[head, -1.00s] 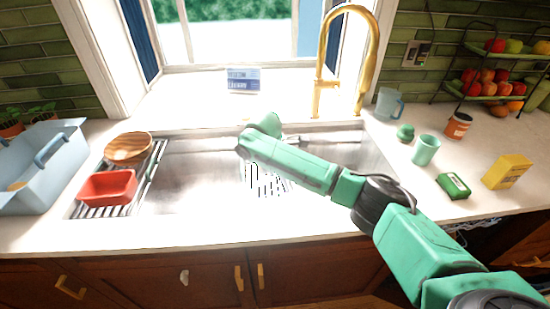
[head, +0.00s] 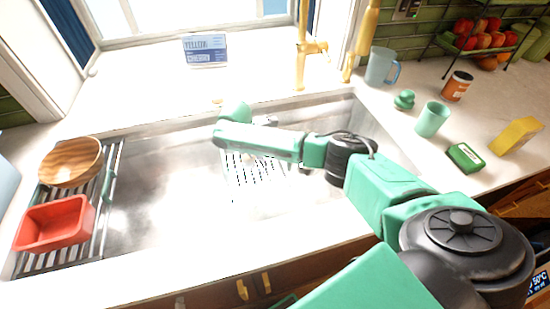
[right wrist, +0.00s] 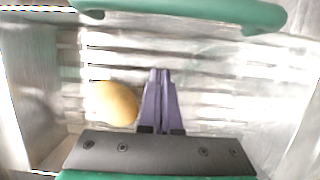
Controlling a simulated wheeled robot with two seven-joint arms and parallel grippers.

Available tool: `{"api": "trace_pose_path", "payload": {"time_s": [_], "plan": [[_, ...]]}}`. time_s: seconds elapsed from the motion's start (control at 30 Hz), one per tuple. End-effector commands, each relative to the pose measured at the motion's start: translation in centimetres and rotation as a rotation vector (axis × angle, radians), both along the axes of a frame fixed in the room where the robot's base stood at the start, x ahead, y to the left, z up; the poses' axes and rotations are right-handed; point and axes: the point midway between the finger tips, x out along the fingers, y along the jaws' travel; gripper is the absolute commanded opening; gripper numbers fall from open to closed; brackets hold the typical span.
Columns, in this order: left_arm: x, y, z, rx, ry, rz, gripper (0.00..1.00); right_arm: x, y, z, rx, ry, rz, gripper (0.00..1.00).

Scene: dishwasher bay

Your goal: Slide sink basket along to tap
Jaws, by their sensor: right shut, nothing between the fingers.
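The sink basket (head: 245,177), pale and slotted, sits in the middle of the sink, partly hidden by my right arm. In the right wrist view its slats (right wrist: 215,90) run across, with a rounded yellow item (right wrist: 115,103) left of my fingers. My right gripper (right wrist: 160,73) is shut and empty, its purple fingers together over the slats; I cannot tell whether they touch. In the head view its fingers are hidden below my green wrist. My left gripper is not in view.
A rack (head: 92,225) at the sink's left holds a red tub (head: 55,223) and a wooden bowl (head: 70,162). A jug (head: 380,66), teal cup (head: 432,119) and boxes crowd the right counter. A green bar (right wrist: 180,14) crosses the wrist view's top.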

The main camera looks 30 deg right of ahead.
Motion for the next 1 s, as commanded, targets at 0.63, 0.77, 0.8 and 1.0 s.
{"api": "trace_pose_path", "payload": {"time_s": [0.63,0.77,0.8,1.0], "plan": [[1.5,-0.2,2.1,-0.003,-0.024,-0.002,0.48,-1.1,-4.2,-1.2,0.001,-0.001,0.001,0.0],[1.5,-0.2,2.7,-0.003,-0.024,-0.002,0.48,-1.3,-5.0,-1.0,0.0,0.0,-0.002,0.0],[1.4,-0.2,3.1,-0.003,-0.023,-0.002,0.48,-1.5,-5.7,-0.9,0.0,0.002,-0.004,0.0],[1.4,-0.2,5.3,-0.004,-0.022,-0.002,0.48,-2.9,-10.9,-0.7,-0.002,0.004,-0.007,0.0]]}}
